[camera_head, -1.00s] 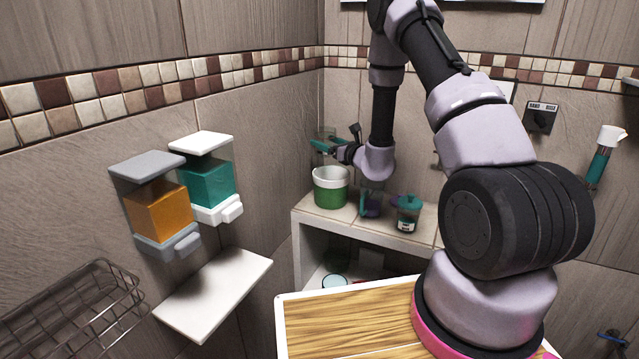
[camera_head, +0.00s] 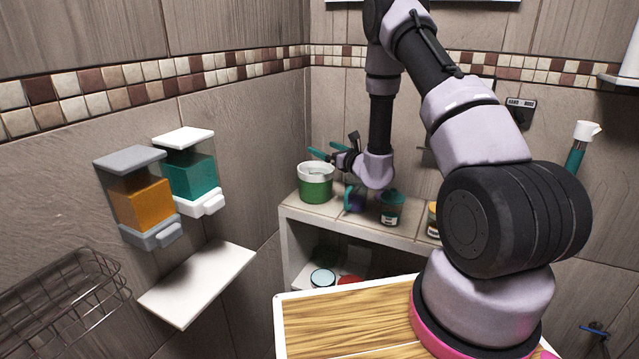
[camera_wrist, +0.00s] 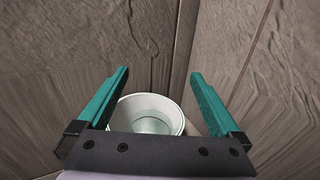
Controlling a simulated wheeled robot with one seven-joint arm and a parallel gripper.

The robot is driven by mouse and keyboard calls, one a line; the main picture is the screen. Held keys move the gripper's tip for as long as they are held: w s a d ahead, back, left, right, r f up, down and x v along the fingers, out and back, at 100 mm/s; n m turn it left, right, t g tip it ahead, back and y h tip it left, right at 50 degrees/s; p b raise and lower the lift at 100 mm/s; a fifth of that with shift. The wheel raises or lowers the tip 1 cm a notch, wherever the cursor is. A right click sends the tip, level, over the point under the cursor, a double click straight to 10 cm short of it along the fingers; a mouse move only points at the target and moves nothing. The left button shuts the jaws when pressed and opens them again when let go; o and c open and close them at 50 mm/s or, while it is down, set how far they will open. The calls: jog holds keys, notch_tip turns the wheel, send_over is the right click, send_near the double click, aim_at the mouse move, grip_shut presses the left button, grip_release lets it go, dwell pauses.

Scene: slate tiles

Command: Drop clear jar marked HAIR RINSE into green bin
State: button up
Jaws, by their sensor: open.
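The green bin (camera_head: 315,190), with a broad white rim, stands upright at the left end of the tiled shelf in the corner. In the wrist view its white rim (camera_wrist: 178,112) shows below and between my fingers. A clear, glassy form, seemingly the clear jar (camera_head: 319,172), shows inside the bin's mouth; its label cannot be read. It also appears as a pale, see-through shape in the wrist view (camera_wrist: 150,125). My gripper (camera_head: 324,150) is open just above the bin, its teal fingers (camera_wrist: 160,72) apart with nothing between them.
A dark purple-and-teal jar (camera_head: 354,198), a teal-topped jar (camera_head: 390,208) and a yellow jar (camera_head: 433,220) stand right of the bin. Round lids (camera_head: 323,277) lie on the lower shelf. Two wall dispensers (camera_head: 145,200) and a wire basket (camera_head: 70,300) are at left.

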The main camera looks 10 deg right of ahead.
jog(key=v, duration=1)
jog(key=shift+s, duration=0.3)
jog(key=shift+r, duration=0.15)
